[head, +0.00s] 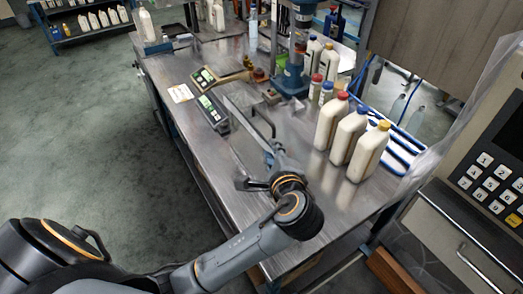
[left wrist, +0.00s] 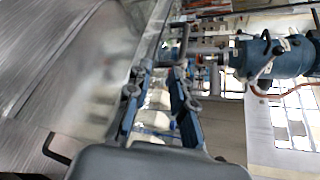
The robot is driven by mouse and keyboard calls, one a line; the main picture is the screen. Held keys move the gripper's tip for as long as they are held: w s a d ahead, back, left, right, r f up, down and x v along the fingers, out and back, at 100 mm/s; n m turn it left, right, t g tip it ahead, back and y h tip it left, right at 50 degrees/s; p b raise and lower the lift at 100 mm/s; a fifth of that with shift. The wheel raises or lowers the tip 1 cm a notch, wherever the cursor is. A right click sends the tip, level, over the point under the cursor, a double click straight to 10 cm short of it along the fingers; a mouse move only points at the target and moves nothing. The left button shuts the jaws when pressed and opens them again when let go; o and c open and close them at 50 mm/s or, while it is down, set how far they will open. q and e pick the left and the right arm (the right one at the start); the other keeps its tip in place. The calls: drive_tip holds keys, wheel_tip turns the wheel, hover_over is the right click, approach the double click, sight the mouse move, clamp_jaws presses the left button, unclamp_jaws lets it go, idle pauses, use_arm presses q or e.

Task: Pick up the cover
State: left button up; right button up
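No loose cover stands out clearly. The caps in view sit on white bottles: a red cap (head: 342,96), a blue cap (head: 362,109) and a yellow cap (head: 384,125) on three large bottles at the right of the metal table (head: 215,65). My left gripper (head: 246,143) is over the table, left of these bottles and apart from them. Its fingers look spread, with nothing seen between them. In the left wrist view, its linkages (left wrist: 160,100) stand apart, with blurred white shapes beyond. My right gripper is not in view.
A blue machine (head: 293,72) and smaller bottles (head: 329,62) are at the back. A blue-and-white rack (head: 396,150) lies behind the large bottles. A keypad panel (head: 497,180) is at the right.

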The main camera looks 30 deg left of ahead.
sight(264, 118)
use_arm(q)
drive_tip(key=shift+m+t+y, duration=0.3)
drive_tip(key=shift+m+y, duration=0.1)
drive_tip(key=shift+y, duration=0.2)
drive_tip(key=w+a, duration=0.1)
drive_tip(key=w, duration=0.1)
drive_tip(key=w+a+p, duration=0.1)
drive_tip(key=w+a, duration=0.1)
drive_tip(key=w+a+r+p, duration=0.1)
drive_tip(key=w+a, duration=0.1)
drive_tip(key=shift+w+r, duration=0.1)
drive_tip(key=shift+w, duration=0.3)
drive_tip(key=shift+w+a, duration=0.1)
drive_tip(key=shift+w, duration=0.1)
drive_tip(key=p+x, duration=0.2)
drive_tip(key=x, duration=0.3)
drive_tip(key=shift+r, duration=0.1)
drive_tip(key=shift+w+a, duration=0.1)
drive_tip(key=shift+w, duration=0.05)
clamp_jaws()
